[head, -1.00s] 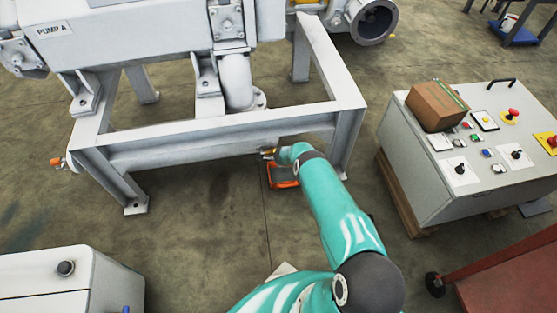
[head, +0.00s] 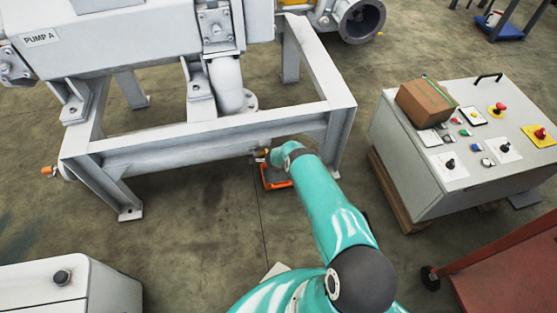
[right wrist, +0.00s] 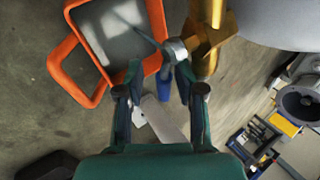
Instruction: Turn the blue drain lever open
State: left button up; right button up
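The blue drain lever (right wrist: 163,84) shows in the right wrist view, below the grey end of a brass valve (right wrist: 207,38). In the head view the brass valve (head: 260,153) sits at the lower beam of the pump frame, and the lever cannot be made out. My right gripper (right wrist: 160,78) is open, with its two fingers spread on either side of the lever. I see clear gaps between fingers and lever, but cannot tell whether any fingertip touches it. In the head view my right arm hides this gripper. My left gripper is not in view.
An orange-rimmed tray (head: 276,183) lies on the floor under the valve; it also shows in the wrist view (right wrist: 73,48). The grey pump frame (head: 210,128) stands around the valve. A control cabinet (head: 405,165) with a cardboard box (head: 425,102) stands right.

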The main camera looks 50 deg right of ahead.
jog(key=shift+d+r, duration=0.15)
jog(key=shift+d, duration=0.05)
jog(key=shift+r, duration=0.15)
jog(key=shift+s+a+r, duration=0.15)
jog(key=shift+a+r, duration=0.05)
jog(key=shift+r, duration=0.15)
jog(key=v, duration=0.6)
jog(key=shift+s+a+r, duration=0.15)
jog(key=shift+s+a, duration=0.05)
jog(key=shift+a, duration=0.15)
